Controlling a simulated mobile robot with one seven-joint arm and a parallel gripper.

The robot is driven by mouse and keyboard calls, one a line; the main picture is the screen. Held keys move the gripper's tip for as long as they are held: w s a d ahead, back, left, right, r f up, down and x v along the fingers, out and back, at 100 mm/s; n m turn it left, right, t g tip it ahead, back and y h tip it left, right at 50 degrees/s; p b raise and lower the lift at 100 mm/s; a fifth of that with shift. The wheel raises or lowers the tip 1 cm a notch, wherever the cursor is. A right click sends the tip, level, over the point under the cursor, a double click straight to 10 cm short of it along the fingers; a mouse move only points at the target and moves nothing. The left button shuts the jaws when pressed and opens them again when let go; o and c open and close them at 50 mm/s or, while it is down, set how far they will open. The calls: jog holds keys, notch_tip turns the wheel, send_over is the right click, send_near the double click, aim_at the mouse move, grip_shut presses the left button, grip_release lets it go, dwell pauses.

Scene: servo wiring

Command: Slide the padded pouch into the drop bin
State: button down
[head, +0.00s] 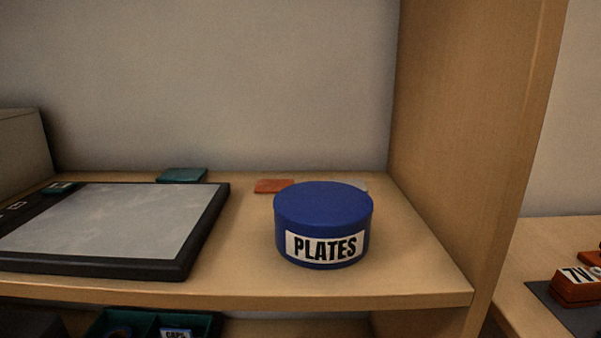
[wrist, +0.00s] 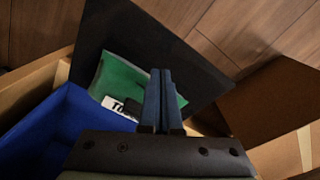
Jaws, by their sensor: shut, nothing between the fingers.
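In the wrist view, a green pouch-like item (wrist: 122,74) lies on a flat black surface (wrist: 135,35). Its white label is partly covered by my fingers, so I cannot read it whole. My gripper (wrist: 161,74) is shut and empty, its fingers in front of the green item in the picture. I cannot tell whether they touch it. A blue bin-like container (wrist: 48,128) stands at the left, beside the black surface; its inside is hard to make out. The head view shows neither my gripper nor the green item.
In the wrist view, a brown cardboard box (wrist: 270,100) is at the right, above a wooden floor (wrist: 225,25). In the head view, a blue round tub labelled PLATES (head: 323,208) and a black-framed flat panel (head: 110,232) sit on a wooden shelf (head: 240,285).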

jog(key=shift+f, duration=0.2)
jog(key=shift+f+b, duration=1.35)
jog(key=shift+f, duration=0.5)
jog(key=shift+w+a+b, duration=0.2)
jog(key=shift+w+b, duration=0.35)
jog(key=shift+w, duration=1.4)
jog(key=shift+w+d, duration=0.1)
jog(key=shift+w, duration=0.1)
jog(key=shift+w+d+b, duration=0.1)
jog(key=shift+w+b, duration=0.2)
jog(key=shift+w, duration=1.05)
jog(key=shift+w+b, duration=0.15)
jog(key=shift+b, duration=0.25)
jog(key=shift+w+b, duration=0.8)
jog(key=shift+w, duration=0.8)
